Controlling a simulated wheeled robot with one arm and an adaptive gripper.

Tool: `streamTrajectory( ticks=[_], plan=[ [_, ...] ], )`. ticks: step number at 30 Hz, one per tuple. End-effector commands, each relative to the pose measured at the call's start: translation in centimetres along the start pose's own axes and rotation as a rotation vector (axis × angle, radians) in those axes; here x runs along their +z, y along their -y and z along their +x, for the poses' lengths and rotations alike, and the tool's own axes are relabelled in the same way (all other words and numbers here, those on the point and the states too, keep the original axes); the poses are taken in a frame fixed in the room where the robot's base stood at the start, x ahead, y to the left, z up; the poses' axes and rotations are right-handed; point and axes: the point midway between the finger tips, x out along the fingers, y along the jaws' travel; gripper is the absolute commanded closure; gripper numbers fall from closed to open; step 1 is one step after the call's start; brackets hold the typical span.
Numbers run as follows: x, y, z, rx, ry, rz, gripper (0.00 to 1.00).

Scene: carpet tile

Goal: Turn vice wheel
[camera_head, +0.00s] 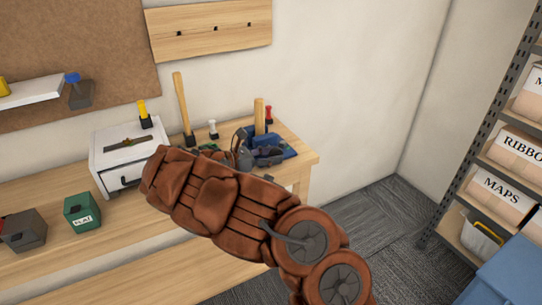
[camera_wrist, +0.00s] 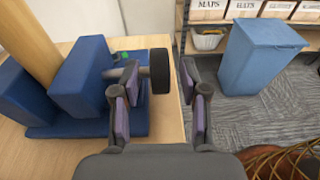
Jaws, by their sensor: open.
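The blue vice (camera_wrist: 82,85) stands on the wooden bench, with a wooden piece (camera_wrist: 28,40) upright between its jaws. Its dark wheel (camera_wrist: 160,71) sits on a short shaft on the vice's right side in the wrist view. My gripper (camera_wrist: 160,80) is open, with one finger left of the wheel and one right of it. The wheel shows between the fingertips; I cannot tell whether either finger touches it. In the head view, the vice (camera_head: 281,153) is at the bench's right end, and my gripper (camera_head: 243,150) is beside it, partly hidden by my brown-covered arm.
The bench (camera_head: 302,157) ends just right of the vice. A white drawer box (camera_head: 115,150), a green box (camera_head: 82,212) and a grey box (camera_head: 24,230) stand left. Shelving with labelled boxes (camera_head: 502,190) and a blue bin (camera_wrist: 255,58) stand right, over carpet.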

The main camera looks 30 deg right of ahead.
Motion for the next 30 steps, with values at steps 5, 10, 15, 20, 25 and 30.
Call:
streamTrajectory(
  ticks=[5, 10, 15, 20, 25, 30],
  plan=[
    [0.0, 0.0, 0.0, 0.0, 0.0, 0.0, 0.56],
    [0.9, 0.0, -0.2, 0.0, 0.0, 0.001, 0.56],
    [3.6, 0.0, -0.7, 0.001, 0.0, 0.004, 0.56],
    [6.3, 0.0, -1.1, 0.001, -0.001, 0.004, 0.56],
    [8.6, 0.0, -1.6, 0.002, -0.001, 0.002, 0.56],
    [9.8, 0.0, -1.8, 0.001, -0.001, 0.002, 0.56]
  ],
)
